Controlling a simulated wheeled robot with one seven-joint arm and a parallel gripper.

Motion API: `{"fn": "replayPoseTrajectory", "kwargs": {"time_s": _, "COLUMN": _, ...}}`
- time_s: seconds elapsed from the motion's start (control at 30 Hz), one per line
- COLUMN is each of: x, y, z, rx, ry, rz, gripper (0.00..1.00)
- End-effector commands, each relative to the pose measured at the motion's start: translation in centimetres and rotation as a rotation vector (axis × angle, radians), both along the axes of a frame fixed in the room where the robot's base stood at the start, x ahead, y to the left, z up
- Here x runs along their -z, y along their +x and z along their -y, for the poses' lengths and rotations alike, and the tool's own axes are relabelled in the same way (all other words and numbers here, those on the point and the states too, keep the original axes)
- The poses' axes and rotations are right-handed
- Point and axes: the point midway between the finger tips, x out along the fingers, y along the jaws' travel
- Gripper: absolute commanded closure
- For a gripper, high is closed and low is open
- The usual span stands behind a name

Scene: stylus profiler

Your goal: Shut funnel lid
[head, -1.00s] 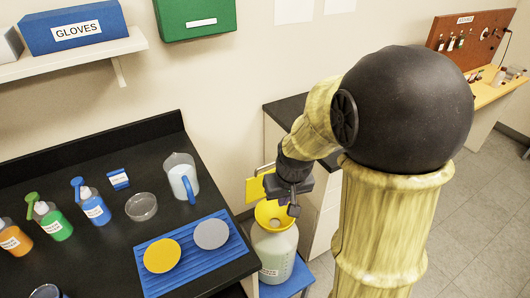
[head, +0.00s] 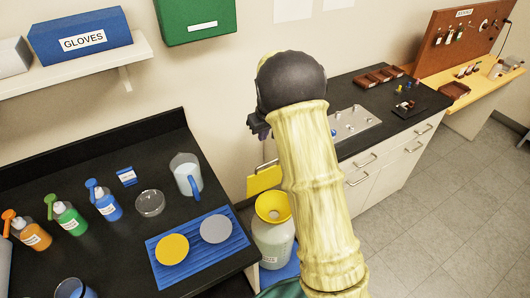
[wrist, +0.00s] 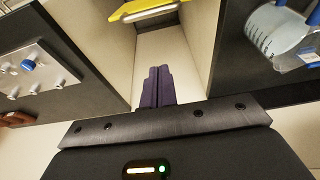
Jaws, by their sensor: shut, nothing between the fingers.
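The yellow funnel (head: 272,205) sits in the neck of a whitish waste bottle (head: 273,243) in the gap between the two benches. Its yellow lid (head: 263,180) stands raised behind the funnel mouth, so the funnel is open. Part of the lid also shows at the top edge of the wrist view (wrist: 148,10). My gripper's dark fingers (wrist: 158,85) are shut together and empty, pointing into the gap. In the head view my arm hides most of the gripper, and only a dark part shows above the lid.
Left bench: a blue mat (head: 235,243) with a yellow and a grey disc, a beaker (head: 186,174), a glass dish and several spray bottles. Right bench (head: 420,112): a metal plate (head: 353,122) with knobs and brown trays. The bottle stands on a blue base.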

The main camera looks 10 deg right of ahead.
Motion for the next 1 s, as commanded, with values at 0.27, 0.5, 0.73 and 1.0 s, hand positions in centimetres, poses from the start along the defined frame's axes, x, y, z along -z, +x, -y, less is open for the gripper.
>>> {"fn": "replayPoseTrajectory", "kwargs": {"time_s": 0.27, "x": 2.4, "y": 0.5, "z": -0.2, "rx": 0.0, "ry": 0.001, "rz": -0.005, "gripper": 1.0}}
{"fn": "replayPoseTrajectory", "kwargs": {"time_s": 0.5, "x": 5.9, "y": 1.5, "z": -0.5, "rx": 0.002, "ry": 0.0, "rz": -0.005, "gripper": 1.0}}
{"fn": "replayPoseTrajectory", "kwargs": {"time_s": 0.73, "x": 9.1, "y": 2.4, "z": -0.8, "rx": 0.001, "ry": -0.001, "rz": -0.004, "gripper": 1.0}}
{"fn": "replayPoseTrajectory", "kwargs": {"time_s": 1.0, "x": 9.1, "y": -0.2, "z": 0.1, "rx": 0.005, "ry": 0.002, "rz": -0.002, "gripper": 1.0}}
